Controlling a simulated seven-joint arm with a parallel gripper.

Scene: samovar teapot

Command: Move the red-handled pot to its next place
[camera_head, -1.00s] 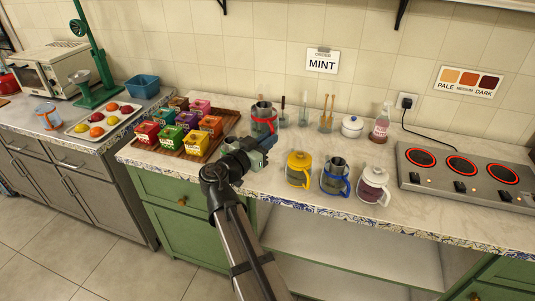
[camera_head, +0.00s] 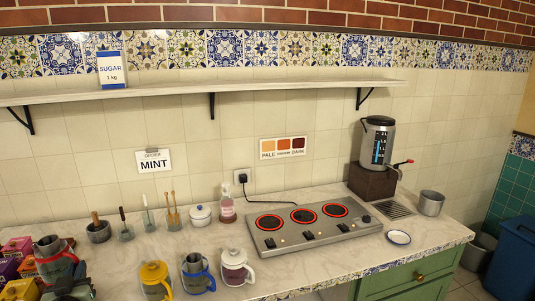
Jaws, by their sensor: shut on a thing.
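The red-handled pot (camera_head: 48,247) is a dark grey pot with a red band and handle, at the lower left of the head view. My gripper (camera_head: 68,284) is at the bottom left edge, shut on the pot at its near side. The pot looks upright; its base is hidden behind my gripper, so I cannot tell whether it touches the counter. A samovar (camera_head: 378,145) with a blue-lit gauge and a red-handled tap stands on a brown block at the right. A hob (camera_head: 310,228) with three glowing red rings lies on the counter.
Yellow (camera_head: 154,280), blue-handled (camera_head: 195,276) and white-handled (camera_head: 234,268) pots stand along the counter front. Coloured tea boxes (camera_head: 15,268) are at far left. A grey cup (camera_head: 431,203) and small saucer (camera_head: 398,238) sit right of the hob. Tool holders and a sugar bowl (camera_head: 200,215) line the back.

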